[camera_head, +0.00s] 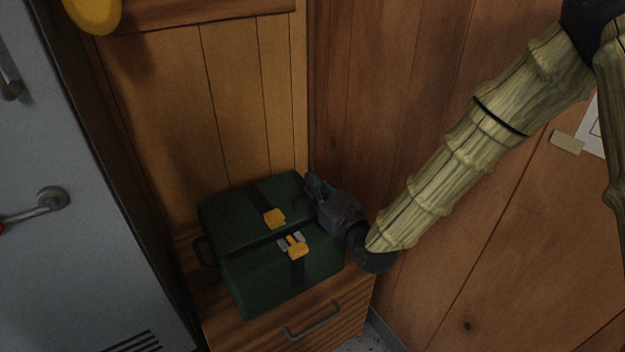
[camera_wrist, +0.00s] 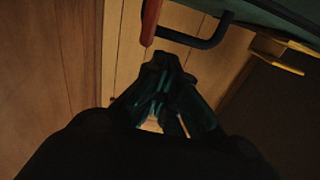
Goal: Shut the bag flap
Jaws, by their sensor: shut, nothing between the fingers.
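The dark green bag (camera_head: 262,292) stands on a wooden drawer unit. Its flap (camera_head: 235,208) bears a dark strap and a yellow buckle part (camera_head: 274,218). A dark gap shows between the flap's front edge and the bag's body, which has a second yellow buckle part (camera_head: 297,250). My gripper (camera_head: 312,182) is at the right side of the bag, close by the flap; I cannot tell whether it touches. In the wrist view my gripper (camera_wrist: 162,62) is shut and empty. A green part of the bag (camera_wrist: 292,14) and a yellow buckle part (camera_wrist: 275,50) show at upper right.
The wooden drawer unit (camera_head: 232,337) has a metal handle (camera_head: 312,320) in front. Plank walls stand close behind and to the right. A grey door (camera_head: 75,130) with a lever handle is at left. A narrow red thing (camera_wrist: 150,22) shows beyond the fingers.

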